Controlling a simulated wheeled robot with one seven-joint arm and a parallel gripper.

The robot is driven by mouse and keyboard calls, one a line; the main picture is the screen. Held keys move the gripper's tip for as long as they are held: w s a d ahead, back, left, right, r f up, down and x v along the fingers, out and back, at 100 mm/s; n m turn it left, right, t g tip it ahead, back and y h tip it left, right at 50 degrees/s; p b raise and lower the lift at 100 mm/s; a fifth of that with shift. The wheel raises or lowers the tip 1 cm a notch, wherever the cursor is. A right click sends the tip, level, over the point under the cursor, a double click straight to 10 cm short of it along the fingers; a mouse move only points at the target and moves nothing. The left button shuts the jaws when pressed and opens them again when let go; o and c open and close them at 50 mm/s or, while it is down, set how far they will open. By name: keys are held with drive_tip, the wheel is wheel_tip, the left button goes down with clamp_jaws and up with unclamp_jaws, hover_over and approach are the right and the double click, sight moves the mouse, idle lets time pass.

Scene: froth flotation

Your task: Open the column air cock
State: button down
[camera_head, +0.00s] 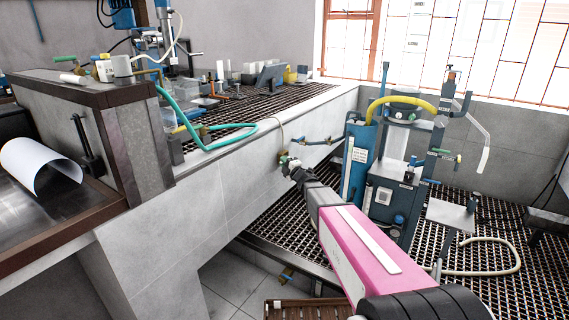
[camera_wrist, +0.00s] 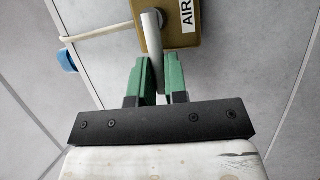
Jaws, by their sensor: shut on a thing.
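In the wrist view a brass-coloured block (camera_wrist: 180,22) with a white label reading "AIR" sits on the grey tiled wall. A pale grey lever (camera_wrist: 152,42), the air cock's handle, comes off it and points down toward me. My gripper (camera_wrist: 155,78) has its two green fingers on either side of the lever's lower end and is shut on it. In the head view my gripper (camera_head: 290,165) is at the air cock on the low tiled wall, left of the blue column rig (camera_head: 358,160). The fingers largely hide the cock there.
The blue rig stands on a dark grating (camera_head: 480,205) to the right. A green hose (camera_head: 210,125) loops over the bench at left. A wooden slatted stand (camera_head: 300,308) is low in front.

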sight(286, 155)
drive_tip(key=shift+r, duration=0.2)
drive_tip(key=m, duration=0.1)
drive_tip(key=r+m+g+h, duration=0.1)
drive_tip(key=m, duration=0.1)
drive_tip(key=shift+d+r+m, duration=0.1)
drive_tip(key=shift+r+m, duration=0.1)
drive_tip(key=shift+m, duration=0.1)
drive_tip(key=shift+w+d+r+m+g+h, duration=0.1)
drive_tip(key=shift+w+r+m+g+h, duration=0.2)
drive_tip(key=shift+m, duration=0.5)
drive_tip(key=shift+w+d+r+m+g+h, duration=0.1)
drive_tip(key=shift+r+m+g, duration=0.3)
drive_tip(key=shift+m, duration=0.4)
drive_tip(key=c, duration=1.4)
unclamp_jaws()
drive_tip(key=shift+s, duration=0.1)
drive_tip(key=v, duration=1)
drive_tip(key=shift+s+d, duration=0.2)
drive_tip(key=shift+s, duration=0.1)
